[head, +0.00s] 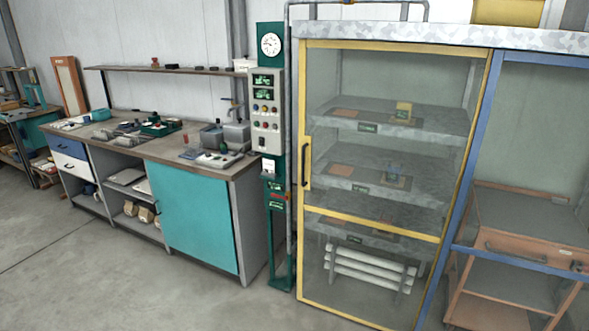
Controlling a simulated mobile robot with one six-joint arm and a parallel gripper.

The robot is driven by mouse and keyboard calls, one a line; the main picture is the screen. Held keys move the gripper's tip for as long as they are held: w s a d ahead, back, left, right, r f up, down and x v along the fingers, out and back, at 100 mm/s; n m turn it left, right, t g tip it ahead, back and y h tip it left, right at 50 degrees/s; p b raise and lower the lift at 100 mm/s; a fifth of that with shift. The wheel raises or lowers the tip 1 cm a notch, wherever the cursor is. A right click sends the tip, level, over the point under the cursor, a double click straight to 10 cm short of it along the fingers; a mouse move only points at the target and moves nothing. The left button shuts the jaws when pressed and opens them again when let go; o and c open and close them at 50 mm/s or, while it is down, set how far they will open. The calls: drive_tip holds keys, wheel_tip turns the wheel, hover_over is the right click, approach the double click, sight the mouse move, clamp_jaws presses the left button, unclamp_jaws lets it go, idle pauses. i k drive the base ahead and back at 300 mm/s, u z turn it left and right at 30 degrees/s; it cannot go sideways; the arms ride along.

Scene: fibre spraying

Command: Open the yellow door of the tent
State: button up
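The tent's yellow-framed door (370,214) stands at right of centre in the head view. Its see-through panel is closed flush against the tent frame, as far as I can see. A dark vertical handle (305,165) sits on a yellow plate at the door's left edge, about mid-height. Behind the panel are grey shelves (387,118) with small orange and yellow items on them. My gripper is not in the head view, so its place and state are hidden.
A blue-framed section (462,185) with an orange cart (525,248) adjoins on the right. A green control post (270,110) stands just left of the door. A workbench (160,148) with a teal cabinet runs further left. Grey floor (110,265) is clear in front.

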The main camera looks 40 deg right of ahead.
sight(304, 140)
drive_tip(key=z, duration=0.05)
drive_tip(key=i, duration=1)
drive_tip(key=u, duration=0.05)
